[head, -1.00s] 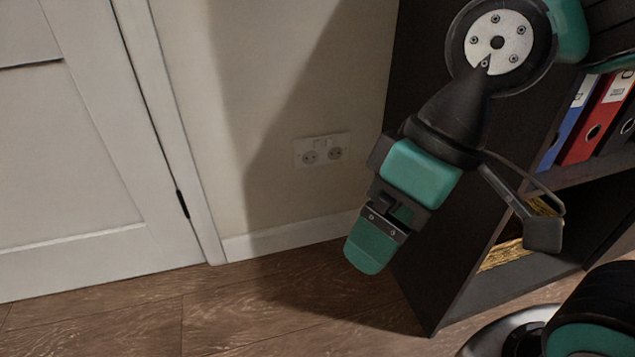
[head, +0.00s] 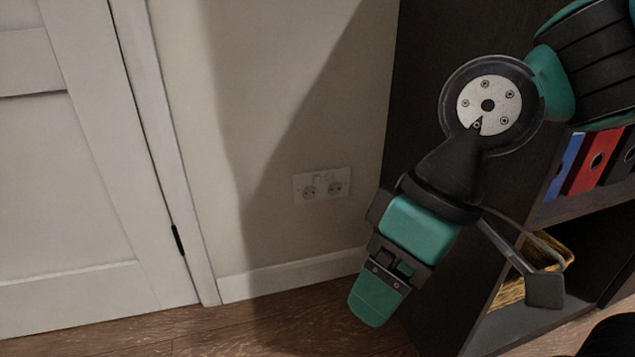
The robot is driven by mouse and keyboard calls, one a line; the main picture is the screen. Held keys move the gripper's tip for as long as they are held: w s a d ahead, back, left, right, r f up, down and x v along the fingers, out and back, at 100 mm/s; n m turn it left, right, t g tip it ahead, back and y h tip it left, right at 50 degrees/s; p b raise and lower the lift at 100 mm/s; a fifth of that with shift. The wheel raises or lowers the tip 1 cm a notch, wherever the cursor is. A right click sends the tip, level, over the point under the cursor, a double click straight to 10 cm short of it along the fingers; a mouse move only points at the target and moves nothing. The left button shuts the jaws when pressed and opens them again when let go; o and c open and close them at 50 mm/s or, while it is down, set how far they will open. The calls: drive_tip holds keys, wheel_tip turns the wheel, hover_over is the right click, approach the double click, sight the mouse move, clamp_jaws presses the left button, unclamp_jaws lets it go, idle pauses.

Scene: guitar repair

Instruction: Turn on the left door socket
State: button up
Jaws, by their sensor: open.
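The door socket (head: 322,185) is a white double wall plate with two round outlets, low on the cream wall between the door and the bookcase. Small switches sit at the top middle of the plate, too small to tell their on or off state. My gripper (head: 378,297) is to the right of and lower than the socket in the picture, pointing down, apart from the plate.
A white panelled door (head: 75,180) stands at the left. A dark bookcase (head: 425,90) rises close behind my arm, with binders (head: 594,165) and a wicker basket (head: 510,290) on its shelves. A white skirting board (head: 290,275) runs above the wooden floor (head: 250,335).

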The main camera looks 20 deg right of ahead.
drive_tip(key=shift+r+p, duration=0.3)
drive_tip(key=shift+r, duration=0.05)
drive_tip(key=c, duration=0.3)
wheel_tip(320, 180, up, 6)
drive_tip(key=p, duration=0.6)
clamp_jaws()
wheel_tip(320, 180, up, 16)
drive_tip(key=p, duration=1.5)
drive_tip(key=shift+f+p, duration=0.25)
drive_tip(key=shift+p, duration=0.05)
